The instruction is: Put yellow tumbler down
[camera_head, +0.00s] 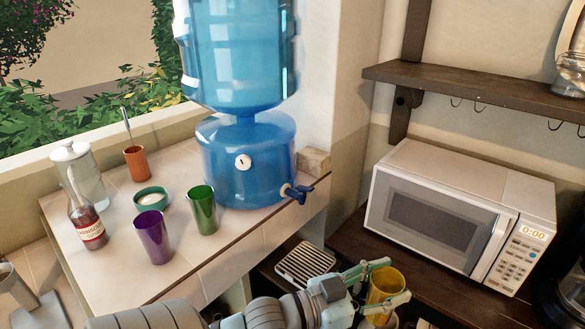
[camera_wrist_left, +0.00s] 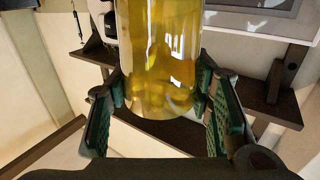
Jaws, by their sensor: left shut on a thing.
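The yellow tumbler (camera_head: 384,286) is upright between the fingers of my left gripper (camera_head: 378,284), at the lower right of the head view. My left gripper is shut on it. In the left wrist view the yellow tumbler (camera_wrist_left: 158,60) fills the upper middle, with the green finger pads (camera_wrist_left: 160,105) on both sides of its lower part. A dark wooden surface shows below and behind it. The head view does not show clearly whether the tumbler's base touches anything. My right gripper is not in view.
A white microwave (camera_head: 450,215) stands on the dark counter (camera_head: 440,293) right of the tumbler. A blue water dispenser (camera_head: 240,165), a purple tumbler (camera_head: 153,238) and a green tumbler (camera_head: 202,210) stand on the tiled ledge (camera_head: 120,275). A slatted drip tray (camera_head: 304,263) lies left of my gripper.

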